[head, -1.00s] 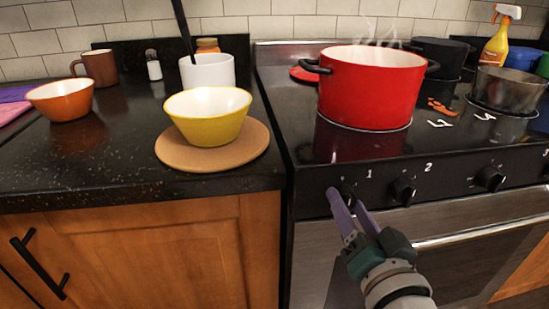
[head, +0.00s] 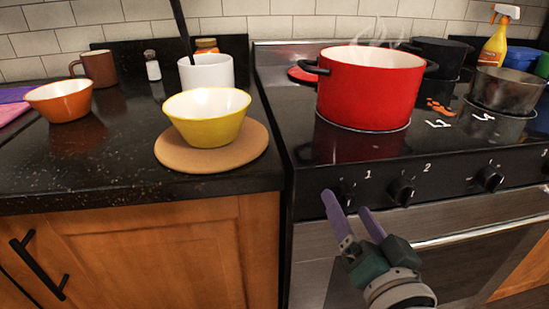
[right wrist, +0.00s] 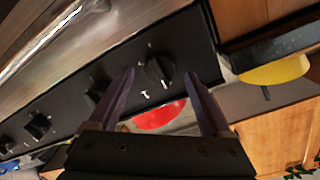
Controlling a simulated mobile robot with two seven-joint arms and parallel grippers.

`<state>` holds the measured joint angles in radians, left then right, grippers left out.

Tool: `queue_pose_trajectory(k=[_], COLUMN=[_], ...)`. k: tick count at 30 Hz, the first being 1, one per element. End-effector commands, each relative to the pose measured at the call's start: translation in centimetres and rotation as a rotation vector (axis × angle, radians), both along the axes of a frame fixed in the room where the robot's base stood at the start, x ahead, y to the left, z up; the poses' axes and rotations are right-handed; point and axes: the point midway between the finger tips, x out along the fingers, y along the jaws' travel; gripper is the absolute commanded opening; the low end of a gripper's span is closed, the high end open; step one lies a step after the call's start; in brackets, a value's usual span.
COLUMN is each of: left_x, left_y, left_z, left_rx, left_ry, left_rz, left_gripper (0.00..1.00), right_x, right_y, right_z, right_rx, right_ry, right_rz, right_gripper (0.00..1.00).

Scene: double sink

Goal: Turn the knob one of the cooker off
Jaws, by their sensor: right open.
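Knob one (head: 346,189), a black round knob left of the white label 1, is on the cooker's front panel. It also shows in the right wrist view (right wrist: 160,70), its grip ridge tilted. My right gripper (head: 346,203), with purple fingers, is open in front of knob one. In the right wrist view, the fingers (right wrist: 161,76) lie on either side of the knob, with visible gaps. I cannot tell how far the fingertips are from the panel. The left gripper is out of view.
Knob two (head: 402,190) and a third knob (head: 489,179) are to the right. A steaming red pot (head: 368,88) stands on the cooktop above. The oven handle (head: 480,230) runs below the panel. A yellow bowl (head: 208,127) stands on the left counter.

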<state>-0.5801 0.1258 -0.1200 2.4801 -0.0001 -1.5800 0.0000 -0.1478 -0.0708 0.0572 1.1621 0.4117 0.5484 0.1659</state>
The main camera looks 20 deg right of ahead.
Motion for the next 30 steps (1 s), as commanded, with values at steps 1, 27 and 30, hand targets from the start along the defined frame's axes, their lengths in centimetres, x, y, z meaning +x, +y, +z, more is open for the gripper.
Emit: queue_pose_trajectory(k=[1,27,30], left_x=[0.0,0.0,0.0], left_y=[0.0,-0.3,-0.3], left_z=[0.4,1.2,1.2], left_rx=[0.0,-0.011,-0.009], left_ry=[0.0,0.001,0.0], left_rz=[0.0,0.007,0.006], left_gripper=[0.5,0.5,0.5], right_x=[-1.0,-8.4,-8.4], right_y=[0.3,2.4,2.4], right_z=[0.1,0.5,0.6], right_rx=[0.001,0.0,0.0], right_ry=[0.005,0.001,0.001], right_rz=[0.001,0.0,0.0], right_gripper=[0.82,0.82,0.82])
